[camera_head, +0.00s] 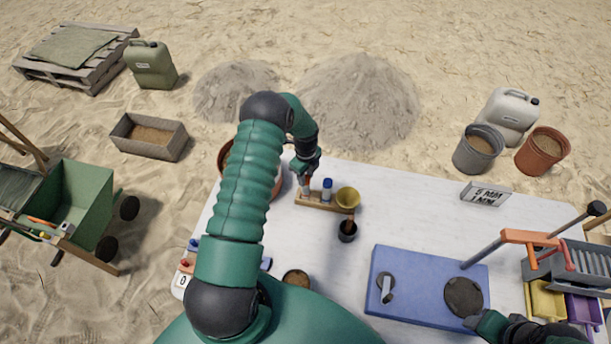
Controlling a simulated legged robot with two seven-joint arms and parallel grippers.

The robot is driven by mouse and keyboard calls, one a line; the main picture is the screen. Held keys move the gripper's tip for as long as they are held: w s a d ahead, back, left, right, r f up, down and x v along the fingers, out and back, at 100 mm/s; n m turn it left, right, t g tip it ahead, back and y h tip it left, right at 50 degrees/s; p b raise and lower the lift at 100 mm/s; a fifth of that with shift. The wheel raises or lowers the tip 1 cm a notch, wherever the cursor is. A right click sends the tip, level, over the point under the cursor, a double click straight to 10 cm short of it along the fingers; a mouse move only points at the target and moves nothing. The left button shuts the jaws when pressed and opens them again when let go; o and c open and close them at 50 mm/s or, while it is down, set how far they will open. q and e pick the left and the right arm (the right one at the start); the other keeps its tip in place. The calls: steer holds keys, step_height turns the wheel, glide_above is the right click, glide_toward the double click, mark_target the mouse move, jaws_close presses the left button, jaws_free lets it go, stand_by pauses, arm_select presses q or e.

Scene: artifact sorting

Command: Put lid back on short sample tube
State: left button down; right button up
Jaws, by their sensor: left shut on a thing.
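A small wooden rack (325,203) stands on the white table. A tube with a blue lid (327,189) stands upright in it. My left gripper (306,176) reaches down over the rack's left end. It is shut on a small reddish lid, mostly hidden by the fingers. A short pale tube (306,191) shows just below the fingers at that end. I cannot tell whether the lid touches the tube. A part of my right arm (500,326) shows at the bottom right; its jaw opening is unclear.
A brass funnel (347,197) is at the rack's right end, with a black cup (348,231) in front. A terracotta bowl (270,184) is partly behind my left arm. A blue board (425,258) and a sieve stand (575,262) occupy the right side.

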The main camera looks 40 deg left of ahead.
arm_select(q)
steer(key=shift+a, duration=0.1)
steer(key=shift+d, duration=0.25)
stand_by(0.3)
steer(key=c, duration=1)
jaws_free()
steer(key=shift+o, duration=0.4)
steer(key=o, duration=0.4)
steer(key=shift+o, duration=0.2)
steer(key=shift+r, duration=0.1)
